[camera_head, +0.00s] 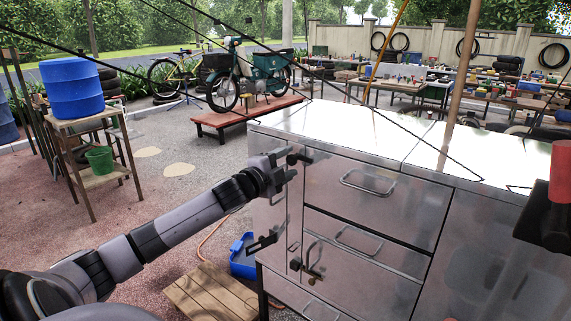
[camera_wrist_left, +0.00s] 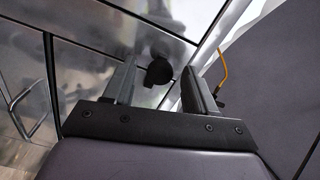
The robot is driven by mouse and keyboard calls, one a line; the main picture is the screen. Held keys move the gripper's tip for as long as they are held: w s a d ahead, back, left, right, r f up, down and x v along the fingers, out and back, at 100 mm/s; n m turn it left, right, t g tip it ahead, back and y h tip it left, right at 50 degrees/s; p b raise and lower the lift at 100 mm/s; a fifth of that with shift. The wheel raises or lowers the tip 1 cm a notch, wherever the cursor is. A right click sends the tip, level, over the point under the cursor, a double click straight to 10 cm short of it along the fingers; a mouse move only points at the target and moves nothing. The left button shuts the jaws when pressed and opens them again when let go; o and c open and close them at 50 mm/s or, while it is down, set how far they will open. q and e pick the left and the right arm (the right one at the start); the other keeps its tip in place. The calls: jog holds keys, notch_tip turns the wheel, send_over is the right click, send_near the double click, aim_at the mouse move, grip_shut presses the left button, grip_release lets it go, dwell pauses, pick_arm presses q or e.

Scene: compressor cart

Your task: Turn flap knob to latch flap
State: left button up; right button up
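A black knob (camera_head: 298,158) sits near the upper left front corner of a shiny metal cart cabinet (camera_head: 372,185). In the left wrist view the dark round knob (camera_wrist_left: 158,72) is on the metal panel (camera_wrist_left: 115,30), which I take to be the flap. My left gripper (camera_head: 284,170) is at that corner, close to the knob. In the left wrist view my left gripper (camera_wrist_left: 160,88) is open, its two fingers apart with the knob showing in the gap between them. I cannot tell whether either finger touches the knob. My right gripper is not in view.
The cabinet front has several bar handles (camera_head: 357,238) and a dark latch (camera_head: 313,260) lower down. A blue bin (camera_head: 243,258) and a wooden pallet (camera_head: 212,292) lie below my left arm. A red cylinder on a black part (camera_head: 561,175) stands at the right edge.

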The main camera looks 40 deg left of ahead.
pick_arm(q)
jog(key=shift+s+d+f+b, duration=0.1)
jog(key=shift+s+b, duration=0.2)
jog(key=shift+s, duration=0.55)
jog(key=shift+s+d+b, duration=0.15)
jog(key=shift+s+b, duration=0.05)
jog(key=shift+s, duration=1.15)
jog(key=shift+s+d+b, duration=0.15)
jog(key=shift+s+b, duration=0.05)
jog(key=shift+s, duration=1.15)
jog(key=s+d+f+n+g+h, duration=0.1)
jog(key=s+d+f+n+g, duration=0.15)
jog(key=s+d+f, duration=0.65)
jog(key=d+f+n+g+h, duration=0.1)
jog(key=d+f+n+g, duration=0.2)
jog(key=f, duration=1.2)
jog(key=s+d+f+n+g+h, duration=0.1)
jog(key=s+d+f+n, duration=0.2)
jog(key=s+d+f, duration=0.2)
jog(key=s+d+f+n+g+h, duration=0.1)
jog(key=s+d+f+n, duration=0.2)
jog(key=d, duration=0.9)
jog(key=s+f, duration=0.2)
jog(key=s, duration=0.2)
